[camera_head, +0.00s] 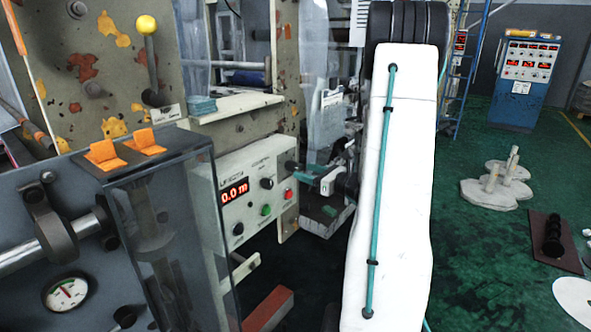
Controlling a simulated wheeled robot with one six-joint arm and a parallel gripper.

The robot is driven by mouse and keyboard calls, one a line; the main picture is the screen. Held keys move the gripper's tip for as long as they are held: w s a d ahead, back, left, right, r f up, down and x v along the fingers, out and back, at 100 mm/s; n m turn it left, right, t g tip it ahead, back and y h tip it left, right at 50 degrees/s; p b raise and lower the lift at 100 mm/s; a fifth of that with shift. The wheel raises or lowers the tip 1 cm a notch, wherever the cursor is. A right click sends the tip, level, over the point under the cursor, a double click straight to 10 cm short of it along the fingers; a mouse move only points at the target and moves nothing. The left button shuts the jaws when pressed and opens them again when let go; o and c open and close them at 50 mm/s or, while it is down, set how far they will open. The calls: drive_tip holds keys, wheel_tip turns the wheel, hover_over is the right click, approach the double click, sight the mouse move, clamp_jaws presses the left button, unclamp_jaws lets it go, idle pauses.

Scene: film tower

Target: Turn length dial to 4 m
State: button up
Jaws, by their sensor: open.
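A pale control panel (252,197) faces me left of centre. Its red display (234,191) reads 0.0 m. A black knob (267,183) sits right of the display, and another black knob (238,229) sits below it. A green button (266,210) and a red button (288,194) are also on the panel. The printing is too small to tell which knob is the length dial. My gripper (304,172), with teal parts, is open just right of the panel's upper right corner. It appears apart from the knobs; my white arm hides part of the area behind.
A clear guard (155,240) and a grey machine housing with a pressure gauge (68,292) stand at the left. A yellow-knobbed lever (146,26) rises above. A blue cabinet (526,80) stands far right. The green floor between is partly clear, with discs (497,185) on it.

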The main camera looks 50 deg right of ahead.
sight(295, 168)
drive_tip(key=w, duration=0.5)
drive_tip(key=shift+a, duration=0.2)
drive_tip(key=shift+c, duration=0.4)
drive_tip(key=c, duration=0.9)
